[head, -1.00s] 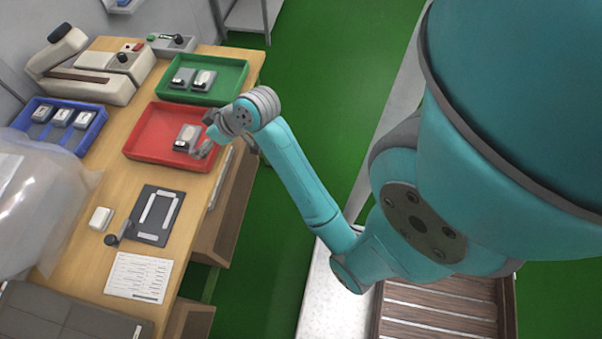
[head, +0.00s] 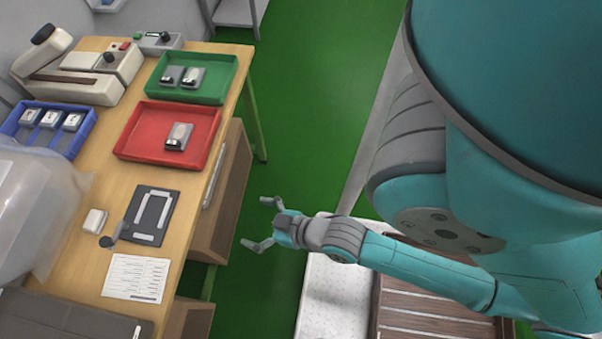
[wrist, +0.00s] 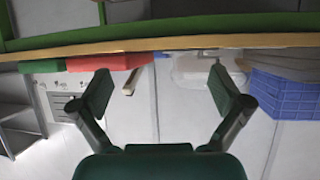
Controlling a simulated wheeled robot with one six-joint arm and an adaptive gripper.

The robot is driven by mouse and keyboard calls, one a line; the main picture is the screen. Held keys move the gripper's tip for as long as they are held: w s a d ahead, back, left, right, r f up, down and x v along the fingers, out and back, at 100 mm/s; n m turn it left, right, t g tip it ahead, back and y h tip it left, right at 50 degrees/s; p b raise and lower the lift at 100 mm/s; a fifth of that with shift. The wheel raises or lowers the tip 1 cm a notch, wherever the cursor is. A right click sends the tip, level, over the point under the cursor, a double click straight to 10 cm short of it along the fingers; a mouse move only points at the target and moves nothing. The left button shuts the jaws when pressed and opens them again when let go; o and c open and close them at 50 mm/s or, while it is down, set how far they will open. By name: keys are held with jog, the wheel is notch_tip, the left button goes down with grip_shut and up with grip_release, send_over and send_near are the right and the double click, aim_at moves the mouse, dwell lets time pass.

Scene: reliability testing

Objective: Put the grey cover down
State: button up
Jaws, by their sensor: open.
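A grey piece with a pale oval top (head: 178,137) lies in the right part of the red tray (head: 135,145). I cannot tell whether its grey part is the grey cover. My gripper (head: 258,225) is open and empty, off the table's right edge over the green floor, well apart from the red tray. In the wrist view its two fingers (wrist: 160,92) are spread with nothing held between them. The red tray's side also shows there (wrist: 85,64), beyond the left finger.
A green tray (head: 222,90) with two similar pieces stands behind the red tray. A blue tray (head: 78,140) with three pieces is at left. A dark fixture (head: 165,215), a small white block (head: 95,221) and a printed sheet (head: 137,278) lie on the wooden table (head: 195,195).

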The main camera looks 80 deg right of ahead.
jog(key=s+a+r+n+t+y, duration=0.1)
jog(key=s+a+r+t, duration=0.1)
jog(key=s+r, duration=0.5)
jog(key=s+a, duration=0.1)
jog(key=s, duration=0.3)
jog(key=shift+s+a+r+n+y, duration=0.2)
jog(key=shift+a+r+n+y, duration=0.1)
jog(key=shift+a+n+y, duration=0.1)
